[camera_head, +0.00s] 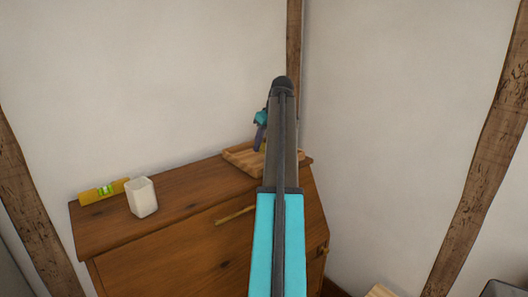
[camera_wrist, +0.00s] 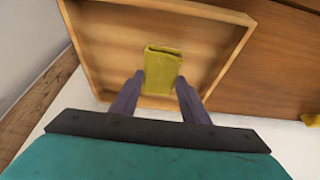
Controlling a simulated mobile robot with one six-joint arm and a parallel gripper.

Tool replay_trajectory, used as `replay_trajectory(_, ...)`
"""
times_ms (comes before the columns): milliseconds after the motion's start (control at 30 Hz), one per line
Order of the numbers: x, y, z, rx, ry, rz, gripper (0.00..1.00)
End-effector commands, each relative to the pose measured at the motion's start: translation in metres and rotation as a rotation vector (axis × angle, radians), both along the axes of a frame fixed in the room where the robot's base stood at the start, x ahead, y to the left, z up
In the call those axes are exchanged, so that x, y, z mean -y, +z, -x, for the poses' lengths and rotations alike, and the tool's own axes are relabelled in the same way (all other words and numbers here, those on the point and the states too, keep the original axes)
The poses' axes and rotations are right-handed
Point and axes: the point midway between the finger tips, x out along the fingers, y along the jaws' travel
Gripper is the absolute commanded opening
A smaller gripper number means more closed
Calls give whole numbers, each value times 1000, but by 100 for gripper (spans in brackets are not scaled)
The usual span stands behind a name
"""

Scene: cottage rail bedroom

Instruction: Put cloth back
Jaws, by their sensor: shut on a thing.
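The folded yellow-green cloth (camera_wrist: 162,70) is between the two fingertips of my gripper (camera_wrist: 160,80) in the wrist view. My gripper is shut on it. The wooden tray (camera_wrist: 105,48), with raised edges, is behind the cloth in that view; I cannot tell whether the cloth touches its floor. In the head view the tray (camera_head: 238,157) sits at the right end of the dresser top.
The wooden dresser (camera_head: 190,210) stands against the wall. A white cup (camera_head: 142,197) and a yellow spirit level (camera_head: 103,191) are on its left end. The dresser top between the cup and the tray is clear. Dark timber posts run up the walls.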

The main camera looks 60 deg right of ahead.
Motion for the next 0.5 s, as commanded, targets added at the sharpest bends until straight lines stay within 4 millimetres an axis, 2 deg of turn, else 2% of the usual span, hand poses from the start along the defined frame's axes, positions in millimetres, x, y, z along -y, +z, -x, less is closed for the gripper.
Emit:
replay_trajectory(100, 9, 0, -4, 0, 0, 0, 20)
replay_trajectory(500, 5, -34, -2, -1, 1, -1, 20)
